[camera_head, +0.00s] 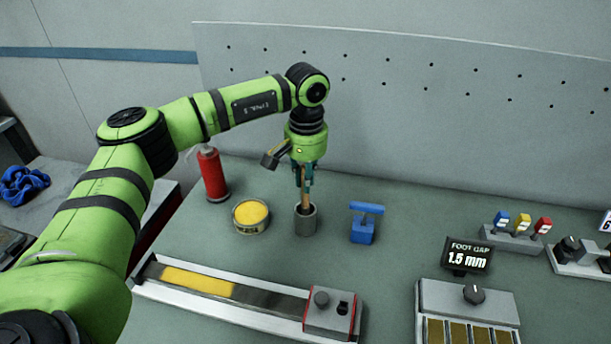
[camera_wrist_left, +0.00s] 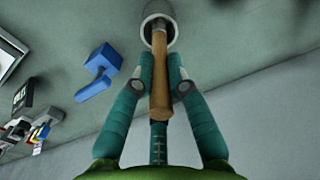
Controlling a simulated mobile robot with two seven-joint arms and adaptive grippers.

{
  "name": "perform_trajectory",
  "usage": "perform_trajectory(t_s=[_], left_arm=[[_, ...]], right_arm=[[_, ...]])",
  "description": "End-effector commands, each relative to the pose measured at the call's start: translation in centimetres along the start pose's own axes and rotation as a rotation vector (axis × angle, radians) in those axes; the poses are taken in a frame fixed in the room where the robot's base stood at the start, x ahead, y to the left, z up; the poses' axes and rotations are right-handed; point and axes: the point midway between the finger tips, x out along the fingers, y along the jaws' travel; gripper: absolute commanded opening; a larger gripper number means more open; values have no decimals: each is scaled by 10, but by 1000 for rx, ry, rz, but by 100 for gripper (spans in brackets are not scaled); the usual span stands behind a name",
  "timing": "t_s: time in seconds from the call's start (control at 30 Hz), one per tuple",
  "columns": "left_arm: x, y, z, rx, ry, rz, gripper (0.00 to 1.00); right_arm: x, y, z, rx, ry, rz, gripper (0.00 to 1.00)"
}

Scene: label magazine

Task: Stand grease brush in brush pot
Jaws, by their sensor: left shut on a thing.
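The grease brush (camera_head: 305,199) has a wooden handle and stands roughly upright, with its lower end inside the grey brush pot (camera_head: 305,221). My left gripper (camera_head: 304,183) is above the pot, with its teal fingers shut on the handle. In the left wrist view the brush handle (camera_wrist_left: 160,85) lies between the fingertips (camera_wrist_left: 160,80) and runs into the mouth of the pot (camera_wrist_left: 171,19). The brush's bristle end is hidden inside the pot. I cannot tell whether it touches the bottom. My right gripper is not in view.
A yellow grease tin (camera_head: 250,216) and a red bottle (camera_head: 213,175) stand left of the pot. A blue block with a T-shaped top (camera_head: 363,224) stands to the right. A long rail with a yellow strip (camera_head: 197,282) lies in front. A pegboard panel (camera_head: 420,85) rises behind.

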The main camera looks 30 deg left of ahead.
Motion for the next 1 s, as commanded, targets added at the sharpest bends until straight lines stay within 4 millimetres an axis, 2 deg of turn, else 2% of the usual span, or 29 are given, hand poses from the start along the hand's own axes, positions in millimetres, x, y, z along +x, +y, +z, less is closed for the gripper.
perform_trajectory(t_s=[0.2, 0.23, 0.27, 0.3, 0.7, 0.87, 1.0], left_arm=[[0, 0, 0, 0, 0, 0, 0], [0, 0, 0, 0, 0, 0, 24], [0, 0, 0, 0, 0, 0, 36], [0, 0, 0, 0, 0, 0, 44], [-6, 0, 0, 0, 1, 1, 44], [-30, 1, -1, 0, 3, 2, 44], [-62, 0, -1, -1, 5, 2, 44]], right_arm=[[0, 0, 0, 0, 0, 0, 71], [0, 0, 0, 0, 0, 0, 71], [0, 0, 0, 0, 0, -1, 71], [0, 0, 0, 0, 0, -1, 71], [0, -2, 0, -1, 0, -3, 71], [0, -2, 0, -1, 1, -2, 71], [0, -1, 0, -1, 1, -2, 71]])
